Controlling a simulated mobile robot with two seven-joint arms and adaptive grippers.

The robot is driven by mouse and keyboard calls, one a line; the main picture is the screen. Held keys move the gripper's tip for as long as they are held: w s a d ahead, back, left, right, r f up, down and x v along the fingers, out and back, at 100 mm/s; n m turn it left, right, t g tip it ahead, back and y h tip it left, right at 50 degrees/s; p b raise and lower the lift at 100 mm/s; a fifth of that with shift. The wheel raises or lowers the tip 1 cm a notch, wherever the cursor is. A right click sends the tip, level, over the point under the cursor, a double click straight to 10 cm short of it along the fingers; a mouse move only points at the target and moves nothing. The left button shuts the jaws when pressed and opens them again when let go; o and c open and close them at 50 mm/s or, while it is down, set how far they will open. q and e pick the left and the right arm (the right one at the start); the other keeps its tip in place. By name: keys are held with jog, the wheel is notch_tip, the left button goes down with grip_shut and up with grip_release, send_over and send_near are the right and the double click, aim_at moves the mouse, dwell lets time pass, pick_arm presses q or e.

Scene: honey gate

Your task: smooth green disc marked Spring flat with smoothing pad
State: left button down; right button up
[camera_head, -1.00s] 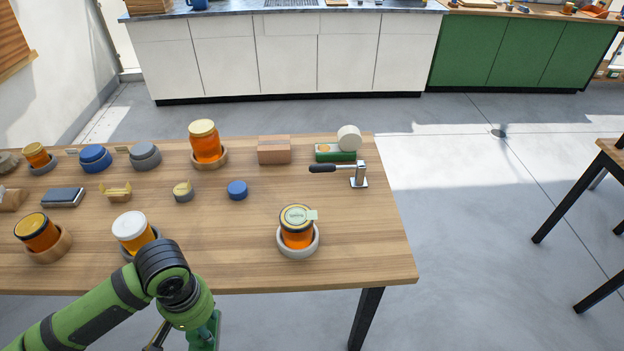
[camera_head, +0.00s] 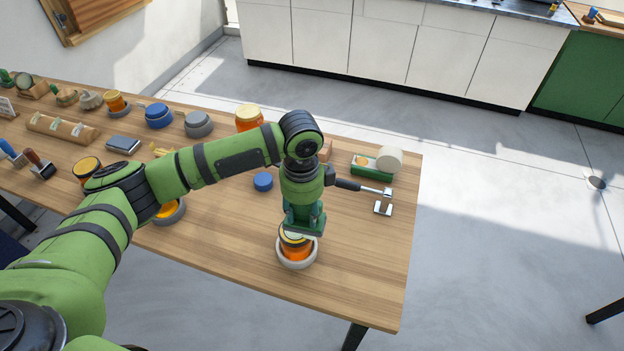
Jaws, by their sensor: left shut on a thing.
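The orange honey jar (camera_head: 297,254) stands in a round grey holder (camera_head: 283,261) near the table's front right. My left gripper (camera_head: 303,232) points down right over its lid and hides most of the top. The green disc marked Spring is hidden beneath it. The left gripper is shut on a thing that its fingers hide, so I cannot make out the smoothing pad. I cannot tell whether what it holds touches the disc. My right gripper is not in view.
A blue round piece (camera_head: 263,181) lies left of the gripper. The table's right front corner is clear.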

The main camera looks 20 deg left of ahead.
aim_at(306, 219)
pick_arm(q)
jog(key=shift+w+d+r+m, duration=0.1)
jog(key=shift+w+r+m, duration=0.3)
jog(key=shift+d+r, duration=0.1)
jog(key=shift+d, duration=0.1)
jog(key=shift+s, duration=0.15)
jog(key=shift+a+r, duration=0.1)
notch_tip(306, 219, down, 4)
jog(key=shift+f, duration=0.2)
jog(key=a+p, duration=0.2)
jog(key=a, duration=0.4)
jog(key=shift+a+r+p, duration=0.15)
jog(key=shift+a+p, duration=0.05)
jog(key=shift+p, duration=0.1)
jog(key=shift+w, duration=0.2)
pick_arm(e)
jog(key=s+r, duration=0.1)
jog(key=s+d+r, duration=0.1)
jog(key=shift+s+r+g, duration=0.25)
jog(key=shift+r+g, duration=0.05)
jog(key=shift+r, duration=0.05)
pick_arm(q)
jog(key=shift+f, duration=0.85)
